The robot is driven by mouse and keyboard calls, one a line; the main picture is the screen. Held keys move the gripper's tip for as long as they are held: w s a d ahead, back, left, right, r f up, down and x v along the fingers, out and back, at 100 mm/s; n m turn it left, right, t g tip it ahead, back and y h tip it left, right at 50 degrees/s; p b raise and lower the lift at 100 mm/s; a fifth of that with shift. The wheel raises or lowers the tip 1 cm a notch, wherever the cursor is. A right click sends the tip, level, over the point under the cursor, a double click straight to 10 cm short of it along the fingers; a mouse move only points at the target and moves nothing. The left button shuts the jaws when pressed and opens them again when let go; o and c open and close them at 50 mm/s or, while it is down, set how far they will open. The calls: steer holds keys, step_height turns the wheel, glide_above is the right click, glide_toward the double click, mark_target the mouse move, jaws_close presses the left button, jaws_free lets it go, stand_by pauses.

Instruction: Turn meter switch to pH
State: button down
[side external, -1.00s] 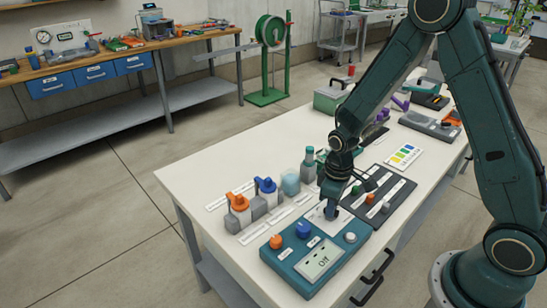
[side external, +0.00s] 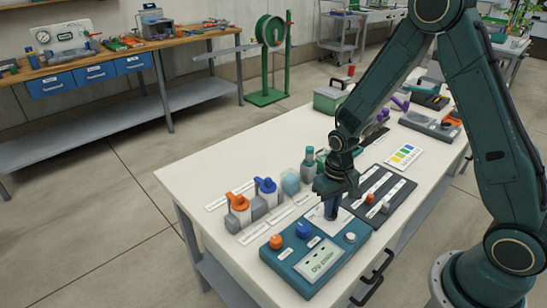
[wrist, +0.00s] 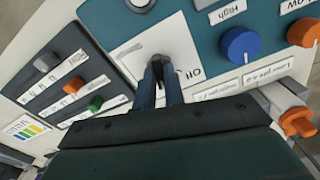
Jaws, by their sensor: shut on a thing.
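The meter is a teal box (side external: 345,253) at the table's front corner, with a display (side external: 320,260) showing a short text that is hard to read. A white dial plate (wrist: 165,28) lies on it, and the word "Off" is printed beside the switch in the wrist view. My gripper (side external: 331,214) points down at this plate. In the wrist view my gripper (wrist: 160,72) is shut on the dark meter switch (wrist: 158,60), which is mostly hidden between the fingers. I cannot read which label the switch points to.
An orange knob (side external: 276,242), a blue knob (side external: 303,230) and a white knob (side external: 351,238) sit on the meter near my gripper. Bottles with orange (side external: 238,203) and blue (side external: 265,186) tops stand left. A dark panel with small knobs (side external: 385,207) lies behind right.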

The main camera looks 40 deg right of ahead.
steer(key=c, duration=1.5)
jaws_free()
steer(key=shift+r, duration=0.15)
steer(key=shift+r, duration=6.8)
